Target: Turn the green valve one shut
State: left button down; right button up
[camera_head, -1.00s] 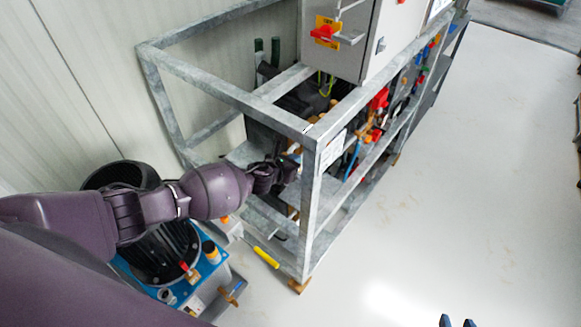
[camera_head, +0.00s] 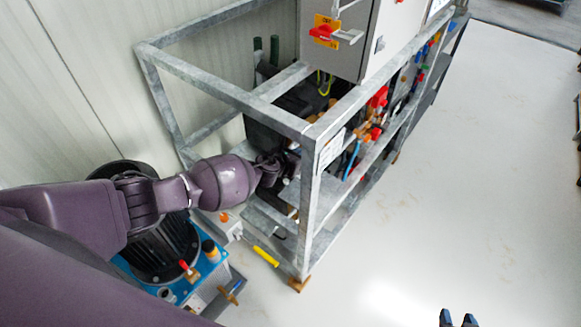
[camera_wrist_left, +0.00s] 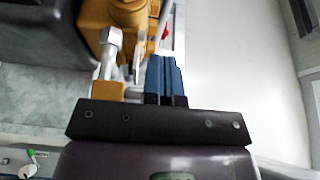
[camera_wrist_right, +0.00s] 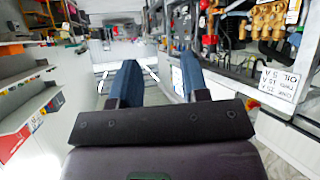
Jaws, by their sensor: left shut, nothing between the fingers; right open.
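My left arm reaches into the near end of the grey metal frame (camera_head: 312,200). The left gripper is partly hidden by the frame in the head view. In the left wrist view the left gripper (camera_wrist_left: 166,62) is shut and empty, its blue fingers together beside a brass-coloured pump body (camera_wrist_left: 128,12) and a silver fitting (camera_wrist_left: 109,48). I cannot tell whether the fingers touch these. I cannot make out a green valve handle with certainty; the gripper and frame may hide it. My right gripper (camera_head: 458,320) is open and empty over the floor, far from the left one.
A grey cabinet (camera_head: 340,62) with a red switch (camera_head: 323,31) stands on the frame. A blue pump unit with a black motor (camera_head: 165,250) lies below my left arm. A yellow-handled tool (camera_head: 266,256) is near the frame's foot. The floor at right (camera_head: 470,190) is clear.

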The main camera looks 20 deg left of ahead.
pick_arm(q)
jog(key=shift+w, duration=0.1)
pick_arm(e)
jog(key=shift+f, duration=0.1)
pick_arm(q)
jog(key=shift+w+d, duration=0.1)
pick_arm(e)
jog(key=shift+s+f, duration=0.45)
jog(key=shift+s, duration=0.1)
jog(key=shift+w+r, duration=0.1)
pick_arm(q)
jog(key=shift+s+r, duration=0.15)
jog(key=shift+s, duration=0.25)
jog(key=p+v, duration=0.3)
jog(key=v, duration=0.7)
pick_arm(e)
jog(key=shift+s+d+r+g, duration=0.1)
jog(key=shift+s+r+g, duration=0.05)
jog(key=shift+r, duration=0.5)
jog(key=shift+s+r+g, duration=0.1)
jog(key=shift+r+g, duration=0.05)
jog(key=shift+r, duration=0.5)
